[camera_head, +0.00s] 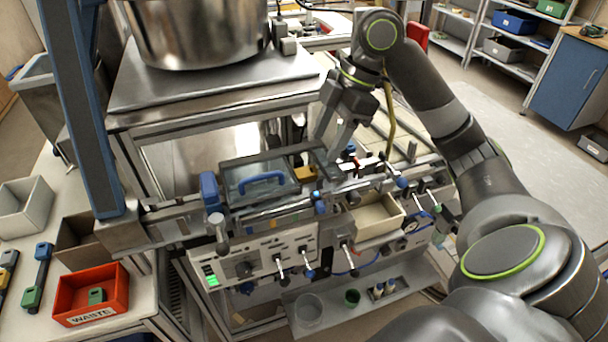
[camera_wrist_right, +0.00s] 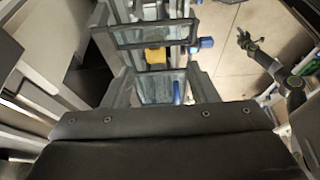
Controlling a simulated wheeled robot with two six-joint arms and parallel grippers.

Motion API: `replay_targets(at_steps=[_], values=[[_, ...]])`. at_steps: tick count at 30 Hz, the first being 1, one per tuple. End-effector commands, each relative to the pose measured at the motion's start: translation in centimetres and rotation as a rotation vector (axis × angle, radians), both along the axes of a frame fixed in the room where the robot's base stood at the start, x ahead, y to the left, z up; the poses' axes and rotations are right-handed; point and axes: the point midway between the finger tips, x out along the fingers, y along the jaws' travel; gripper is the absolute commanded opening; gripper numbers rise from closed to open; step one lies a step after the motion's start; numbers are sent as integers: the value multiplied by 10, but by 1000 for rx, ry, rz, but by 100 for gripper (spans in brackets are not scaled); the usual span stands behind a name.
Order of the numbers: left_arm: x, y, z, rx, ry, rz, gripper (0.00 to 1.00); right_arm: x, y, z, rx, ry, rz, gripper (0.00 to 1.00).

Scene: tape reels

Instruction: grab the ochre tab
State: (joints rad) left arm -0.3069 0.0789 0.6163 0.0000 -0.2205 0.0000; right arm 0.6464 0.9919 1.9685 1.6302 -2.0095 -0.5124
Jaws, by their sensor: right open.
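The ochre tab (camera_head: 305,173) is a small yellow-brown block at the right end of the framed window on the bench machine. It also shows in the right wrist view (camera_wrist_right: 155,56), beyond my fingertips and within the dark frame. My right gripper (camera_head: 332,136) hangs above and a little behind and right of the tab, fingers apart and empty. In the wrist view its fingers (camera_wrist_right: 162,84) stand apart, with the tab seen between and beyond them. A dark arm with a gripper (camera_wrist_right: 248,42), apparently my left, is small at upper right there; its jaw state is unclear.
A blue handle (camera_head: 262,180) stands on the window left of the tab. A cream tray (camera_head: 378,222) is at right. Levers and knobs line the front panel (camera_head: 250,262). A large steel pot (camera_head: 198,32) stands behind. A red WASTE bin (camera_head: 115,302) holds a green piece.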

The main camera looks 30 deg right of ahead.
Motion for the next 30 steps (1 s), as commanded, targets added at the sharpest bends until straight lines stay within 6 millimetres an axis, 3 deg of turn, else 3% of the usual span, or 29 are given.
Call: replay_targets(at_steps=[5, 14, 19, 28, 30], values=[[-10, 0, 5, 0, 16, 2, 48, 2, 6, -14, 2, 2, 0, 53], [16, 0, 21, 0, -25, -4, 48, 7, 19, -39, 5, 4, 1, 53], [16, 0, 23, 0, -25, -4, 48, 9, 26, -57, 2, 2, 0, 53], [8, 0, 22, 1, -12, -2, 48, 10, 27, -62, 0, -1, -1, 53], [7, 0, 22, 1, -10, -2, 48, 10, 26, -62, 0, -1, -1, 45]])
